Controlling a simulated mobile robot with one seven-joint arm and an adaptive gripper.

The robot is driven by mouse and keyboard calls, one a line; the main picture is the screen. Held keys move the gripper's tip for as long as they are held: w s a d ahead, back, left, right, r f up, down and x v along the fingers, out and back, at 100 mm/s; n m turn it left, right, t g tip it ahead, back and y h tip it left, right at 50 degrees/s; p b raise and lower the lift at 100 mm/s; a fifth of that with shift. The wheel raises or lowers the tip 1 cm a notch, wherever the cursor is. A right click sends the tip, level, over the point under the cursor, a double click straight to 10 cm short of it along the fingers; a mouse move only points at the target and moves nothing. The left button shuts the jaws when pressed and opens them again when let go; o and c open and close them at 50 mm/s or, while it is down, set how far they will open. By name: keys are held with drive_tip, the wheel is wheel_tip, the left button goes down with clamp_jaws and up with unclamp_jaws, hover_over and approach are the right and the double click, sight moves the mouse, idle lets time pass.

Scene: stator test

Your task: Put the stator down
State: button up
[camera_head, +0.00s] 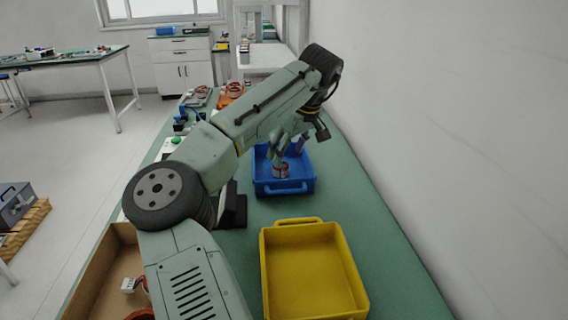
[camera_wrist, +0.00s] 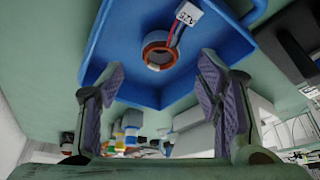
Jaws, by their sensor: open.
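The stator (camera_head: 281,172) is a small copper-coloured ring inside the blue tray (camera_head: 298,187). My gripper (camera_head: 281,155) is over the blue tray, close to the stator. In the wrist view its two fingers (camera_wrist: 162,80) are wide apart with nothing between them, and the stator lies beyond the fingertips. Whether the stator rests flat on the tray floor is hard to tell.
A yellow tray (camera_head: 309,225), empty, stands nearer on the green table (camera_head: 395,245). A brown box (camera_head: 105,262) at the lower left holds other parts, partly hidden by my arm. More orange stators (camera_head: 235,90) stand at the far end. The wall runs along the right.

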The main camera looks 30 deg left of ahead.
drive_tip(key=w+v, duration=0.1)
drive_tip(key=v, duration=0.5)
drive_tip(key=shift+s+r, duration=0.25)
drive_tip(key=shift+s, duration=0.3)
drive_tip(key=shift+d, duration=0.1)
